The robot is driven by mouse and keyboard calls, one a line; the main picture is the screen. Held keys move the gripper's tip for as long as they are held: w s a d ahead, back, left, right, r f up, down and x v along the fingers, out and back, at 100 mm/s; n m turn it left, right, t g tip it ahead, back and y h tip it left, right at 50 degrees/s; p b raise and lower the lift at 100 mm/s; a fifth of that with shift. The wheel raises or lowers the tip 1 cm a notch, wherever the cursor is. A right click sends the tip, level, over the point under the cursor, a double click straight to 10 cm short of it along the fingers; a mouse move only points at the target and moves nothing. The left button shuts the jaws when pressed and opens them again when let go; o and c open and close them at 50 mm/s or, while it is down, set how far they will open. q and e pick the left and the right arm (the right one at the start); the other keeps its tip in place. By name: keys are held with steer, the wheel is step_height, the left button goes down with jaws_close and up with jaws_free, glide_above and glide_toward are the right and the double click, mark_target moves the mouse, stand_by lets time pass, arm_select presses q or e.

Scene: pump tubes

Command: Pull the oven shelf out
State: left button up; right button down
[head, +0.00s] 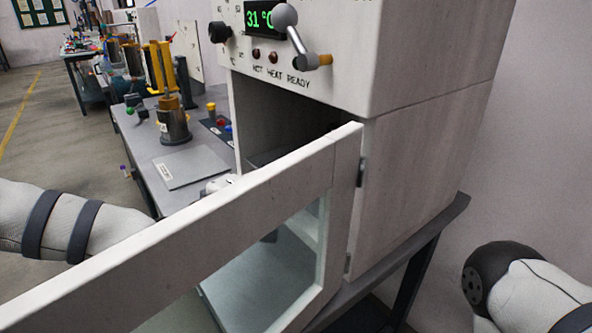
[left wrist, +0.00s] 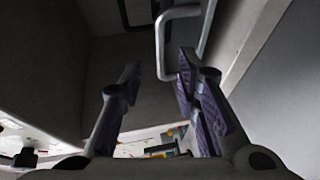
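The oven (head: 420,170) stands with its white-framed glass door (head: 190,235) swung open toward me. Its inside is dark. The shelf is mostly hidden behind the door, and I cannot clearly make it out. My left arm comes in from the left and passes behind the door; a small part of the left hand shows above the door's top edge, but its fingers are hidden. In the left wrist view my left gripper (left wrist: 158,68) is open, its fingers apart. A bent metal bar (left wrist: 164,45), possibly the shelf handle, is close to the right fingertip; contact is unclear. My right gripper is out of view.
A temperature display (head: 262,19) reads 31 °C. A grey ball-ended lever (head: 286,18) and a black knob (head: 220,32) stick out of the oven front. A grey plate (head: 190,165) and a yellow-topped device (head: 172,115) are on the bench left of the oven.

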arm_select(q)
steer(key=x, duration=0.7)
jaws_close()
